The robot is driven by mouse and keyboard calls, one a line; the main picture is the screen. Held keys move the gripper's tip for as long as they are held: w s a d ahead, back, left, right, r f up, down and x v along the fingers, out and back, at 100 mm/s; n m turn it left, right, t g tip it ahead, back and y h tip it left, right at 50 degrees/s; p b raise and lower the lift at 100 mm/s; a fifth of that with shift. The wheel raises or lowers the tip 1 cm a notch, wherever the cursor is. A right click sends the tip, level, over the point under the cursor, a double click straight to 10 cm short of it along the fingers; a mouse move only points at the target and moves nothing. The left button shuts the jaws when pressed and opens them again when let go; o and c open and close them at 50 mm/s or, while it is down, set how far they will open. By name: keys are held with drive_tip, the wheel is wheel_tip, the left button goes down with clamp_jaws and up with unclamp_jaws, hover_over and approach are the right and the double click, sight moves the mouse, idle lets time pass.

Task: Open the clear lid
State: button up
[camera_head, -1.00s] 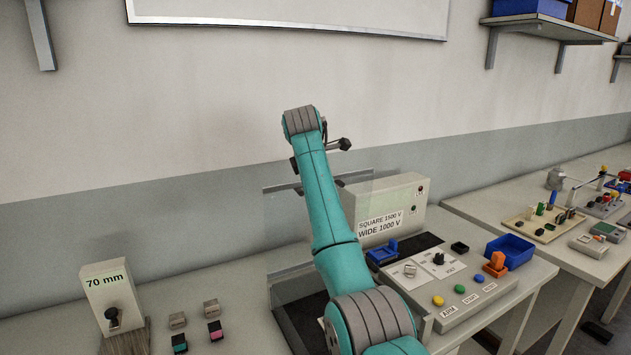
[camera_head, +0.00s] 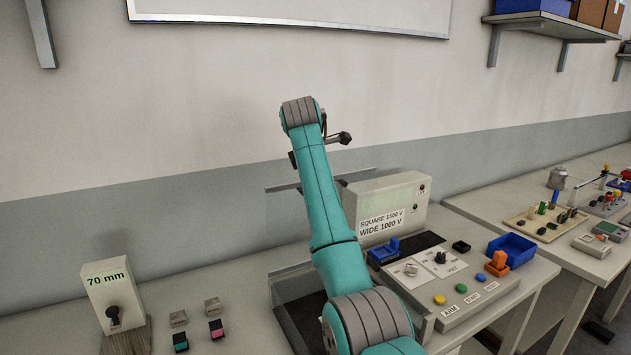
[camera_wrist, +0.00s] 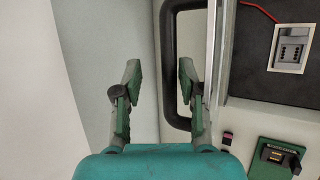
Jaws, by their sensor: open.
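The clear lid (camera_head: 283,188) shows in the head view as a faint see-through panel behind my arm, its thin edge standing out against the wall. My arm hides much of it and its angle is hard to judge. In the wrist view a dark U-shaped handle (camera_wrist: 169,60) stands beside a bright metal edge (camera_wrist: 215,60). My gripper (camera_wrist: 160,76) is open. The handle's long bar appears between the two fingers, nearer the right one, and the right finger overlaps its lower corner. I cannot tell whether they touch.
A tester box with a labelled front (camera_head: 391,213) stands right of my arm. A 70 mm block (camera_head: 112,300) and small connectors stand at left.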

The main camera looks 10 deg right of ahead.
drive_tip(key=v, duration=0.9)
drive_tip(key=shift+r, duration=0.25)
drive_tip(key=shift+s, duration=0.15)
